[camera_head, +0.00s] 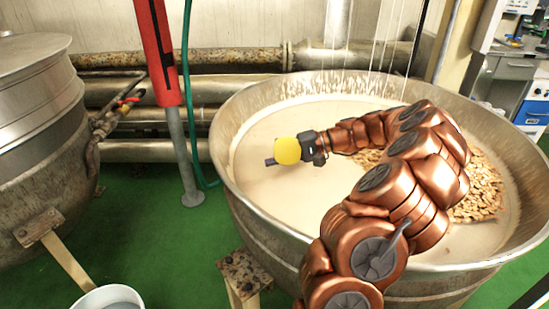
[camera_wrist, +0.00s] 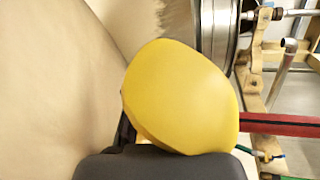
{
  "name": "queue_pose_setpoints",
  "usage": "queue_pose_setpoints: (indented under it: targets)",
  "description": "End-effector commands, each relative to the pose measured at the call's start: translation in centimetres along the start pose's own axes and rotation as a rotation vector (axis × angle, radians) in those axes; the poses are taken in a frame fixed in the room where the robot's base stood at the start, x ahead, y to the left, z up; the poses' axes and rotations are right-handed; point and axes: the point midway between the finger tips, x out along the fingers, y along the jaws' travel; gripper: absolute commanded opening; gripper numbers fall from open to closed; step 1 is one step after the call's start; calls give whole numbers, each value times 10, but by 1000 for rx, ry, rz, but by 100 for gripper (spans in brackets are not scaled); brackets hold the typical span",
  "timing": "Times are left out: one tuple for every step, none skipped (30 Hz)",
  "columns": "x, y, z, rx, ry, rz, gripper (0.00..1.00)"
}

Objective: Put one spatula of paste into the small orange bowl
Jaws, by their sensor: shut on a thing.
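My gripper (camera_head: 272,161) is over the paste in the big kettle, shut on a yellow, rounded, smooth piece (camera_head: 287,151) that looks like the spatula. The yellow piece fills the middle of the wrist view (camera_wrist: 182,97) and hides most of the fingers. No paste shows on its visible face. The beige paste (camera_head: 262,190) fills the wide metal kettle (camera_head: 232,187); it also shows at the left of the wrist view (camera_wrist: 50,80). I cannot tell from these frames whether the yellow piece touches the paste. I see no small orange bowl in either view.
A heap of nuts (camera_head: 482,195) lies on the paste at the right, partly behind my arm. A second kettle (camera_head: 40,140) stands at the left. A white bucket (camera_head: 108,297) is at the lower left. A red post (camera_head: 158,50) and pipes (camera_head: 220,60) stand behind.

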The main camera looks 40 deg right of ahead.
Motion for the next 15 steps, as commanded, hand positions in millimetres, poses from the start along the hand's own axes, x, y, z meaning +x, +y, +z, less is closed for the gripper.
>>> queue_pose_setpoints:
  targets:
    - [1,5,-1,-10,2,-4,0]
    - [2,6,-1,-16,4,-6,0]
    - [2,8,-1,-23,6,-8,0]
    - [2,9,-1,-28,7,-10,0]
    - [2,10,-1,-34,9,-12,0]
    - [3,11,-1,-42,10,-14,0]
    - [3,12,-1,-48,12,-16,0]
    - [3,14,-1,-54,13,-17,0]
    - [4,15,-1,-61,14,-19,0]
    - [4,16,-1,-67,16,-21,0]
    - [4,17,-1,-72,17,-22,0]
    - [5,19,-1,-80,18,-24,0]
    - [5,19,-1,-86,20,-25,0]
    - [3,18,2,-96,22,-28,0]
    - [2,17,4,-107,25,-32,0]
